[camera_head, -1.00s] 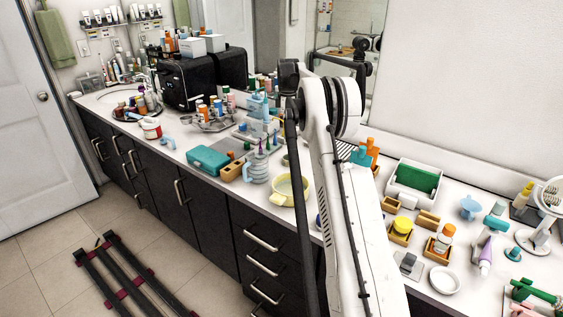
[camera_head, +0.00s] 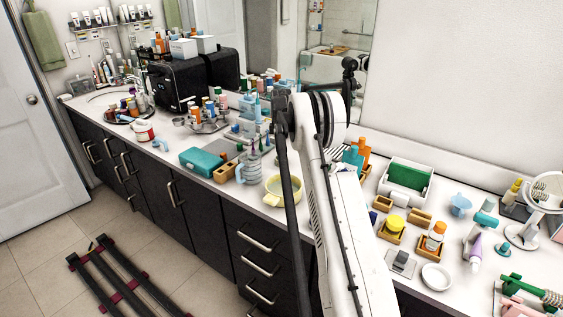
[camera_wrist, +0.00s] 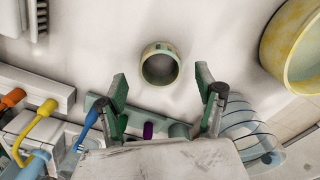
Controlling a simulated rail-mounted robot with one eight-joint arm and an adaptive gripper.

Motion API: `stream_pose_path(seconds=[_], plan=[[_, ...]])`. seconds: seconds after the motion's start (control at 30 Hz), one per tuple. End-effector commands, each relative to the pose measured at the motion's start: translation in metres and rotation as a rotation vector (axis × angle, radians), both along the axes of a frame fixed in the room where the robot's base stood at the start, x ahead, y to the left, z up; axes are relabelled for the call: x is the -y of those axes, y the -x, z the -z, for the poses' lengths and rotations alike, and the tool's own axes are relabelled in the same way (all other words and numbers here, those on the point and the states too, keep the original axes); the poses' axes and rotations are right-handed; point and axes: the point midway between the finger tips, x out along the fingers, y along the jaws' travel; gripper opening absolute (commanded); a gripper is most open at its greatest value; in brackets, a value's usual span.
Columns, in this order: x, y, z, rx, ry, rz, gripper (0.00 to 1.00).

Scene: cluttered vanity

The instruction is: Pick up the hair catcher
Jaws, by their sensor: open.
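A small, short, hollow round piece, greenish with a tan rim, stands on the white counter in the wrist view; I take it for the hair catcher (camera_wrist: 160,65). Its open top faces the camera. My gripper (camera_wrist: 161,88) is open and empty, with green-padded fingers apart at the left and right of the piece and a little below it in the picture. I cannot tell how high the fingers are above the counter. In the head view my arm covers this part of the counter, and neither my gripper nor the piece can be made out.
A yellow bowl (camera_wrist: 297,45) stands to the right; it also shows in the head view (camera_head: 283,190). Bare counter surrounds the round piece.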

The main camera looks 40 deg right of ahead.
Motion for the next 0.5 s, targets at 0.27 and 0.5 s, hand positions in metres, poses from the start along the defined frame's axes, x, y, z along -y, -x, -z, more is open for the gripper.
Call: stream_pose_path(seconds=[0.27, 0.5], plan=[[0.001, 0.002, 0.032, 0.0, 0.0, 0.0, 0.67], [0.001, 0.002, 0.033, 0.0, 0.0, 0.0, 0.62]])
